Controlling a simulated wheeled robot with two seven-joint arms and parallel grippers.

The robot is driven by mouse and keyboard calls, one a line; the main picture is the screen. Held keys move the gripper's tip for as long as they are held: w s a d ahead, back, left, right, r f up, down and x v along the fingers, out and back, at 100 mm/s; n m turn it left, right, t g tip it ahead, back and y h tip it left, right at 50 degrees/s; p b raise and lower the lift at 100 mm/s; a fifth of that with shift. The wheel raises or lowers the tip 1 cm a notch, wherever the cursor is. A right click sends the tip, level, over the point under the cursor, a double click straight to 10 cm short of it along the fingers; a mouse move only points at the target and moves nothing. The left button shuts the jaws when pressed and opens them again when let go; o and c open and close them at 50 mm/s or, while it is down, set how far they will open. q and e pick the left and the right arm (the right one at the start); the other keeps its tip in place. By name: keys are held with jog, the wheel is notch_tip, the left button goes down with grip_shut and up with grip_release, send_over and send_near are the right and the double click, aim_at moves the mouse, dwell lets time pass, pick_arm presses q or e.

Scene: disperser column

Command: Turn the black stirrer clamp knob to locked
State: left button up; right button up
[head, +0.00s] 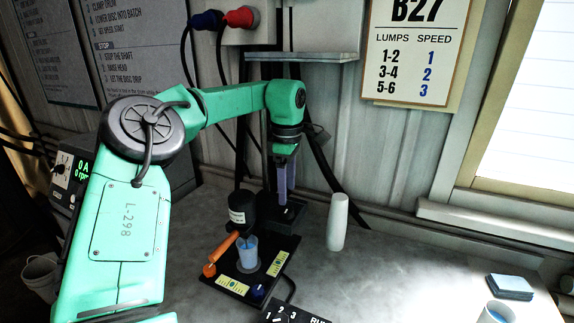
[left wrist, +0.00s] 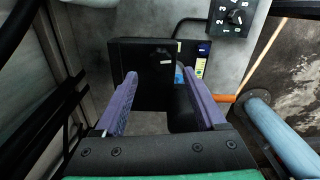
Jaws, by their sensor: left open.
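The stirrer stands on the bench as a black unit. Its black motor head (head: 242,207) carries a pale label and sits above a small blue cup (head: 248,252) on a black base plate. I cannot clearly pick out the black clamp knob in either view. My left gripper (head: 286,178) points down over the black stand foot (head: 278,216), just right of the motor head. In the left wrist view its purple fingers are spread apart (left wrist: 160,102) with nothing held between them, above black stirrer parts (left wrist: 142,60). My right gripper is in neither view.
An orange lever (head: 226,246) and a blue knob (head: 257,291) are on the base plate. A numbered selector box (left wrist: 235,17) lies near it. A white cylinder (head: 338,222) stands to the right. A shelf (head: 302,57) is above my arm.

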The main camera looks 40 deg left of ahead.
aim_at(287, 209)
pick_arm(q)
notch_tip(287, 209, up, 9)
jog(key=shift+f+p, duration=0.2)
jog(key=shift+p, duration=0.2)
